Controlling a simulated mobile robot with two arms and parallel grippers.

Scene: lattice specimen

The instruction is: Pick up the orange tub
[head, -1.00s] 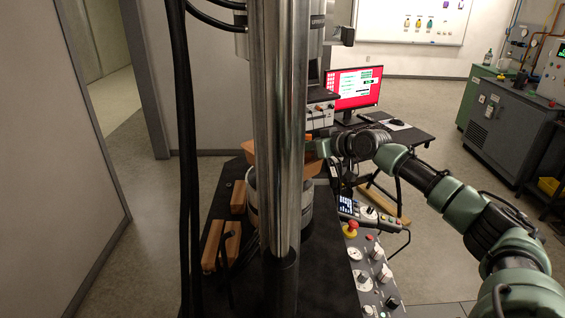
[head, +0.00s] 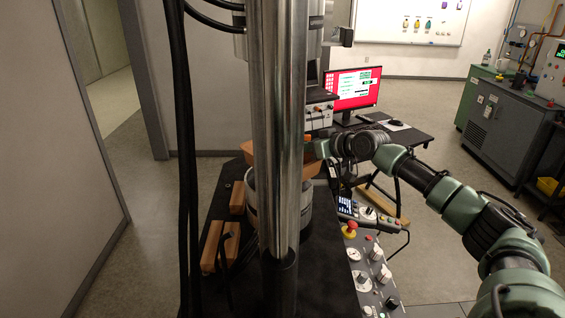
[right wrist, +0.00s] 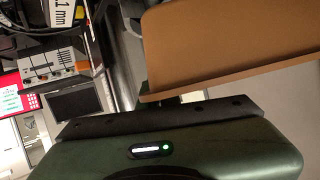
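The orange tub (head: 313,164) stands behind the bright steel column in the head view, which hides its middle. A part of it also shows left of the column. It sits above a grey cylinder on the dark machine bed. My right gripper (head: 322,150) reaches in from the right and is at the tub's right side. In the right wrist view the tub's flat orange-brown wall (right wrist: 230,45) fills the upper right, close in front of the green gripper body. The fingertips are mostly hidden, so I cannot tell whether they close on the wall. My left gripper is not in view.
Wooden-looking blocks (head: 221,240) lie on the bed at left. A control panel (head: 370,265) with a red button is at right. A desk with a red-screened monitor (head: 354,88) stands behind.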

